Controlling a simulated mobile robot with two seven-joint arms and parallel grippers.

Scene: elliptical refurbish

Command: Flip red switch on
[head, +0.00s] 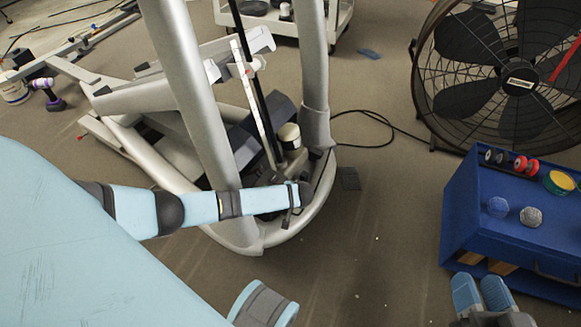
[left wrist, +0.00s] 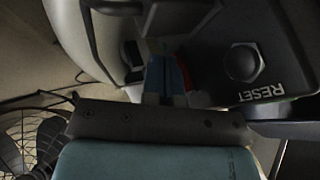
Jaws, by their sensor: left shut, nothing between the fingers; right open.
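In the left wrist view my left gripper (left wrist: 166,82) is shut and empty, its blue fingertips reaching into a recess in a dark panel. A small patch of red, apparently the red switch (left wrist: 187,74), shows just right of the fingertips and is mostly hidden behind them. I cannot tell whether they touch or which way the switch is set. In the head view my left arm reaches in from the left to the base of the grey elliptical machine (head: 190,90); the switch is not visible there. My right gripper (head: 482,293) is open and empty at the bottom right.
A round button marked RESET (left wrist: 243,63) sits right of the fingertips. A blue box (head: 460,215) with small items on top stands at the right, near my right gripper. A large fan (head: 500,85) stands behind it. A black cable (head: 375,120) lies on the floor.

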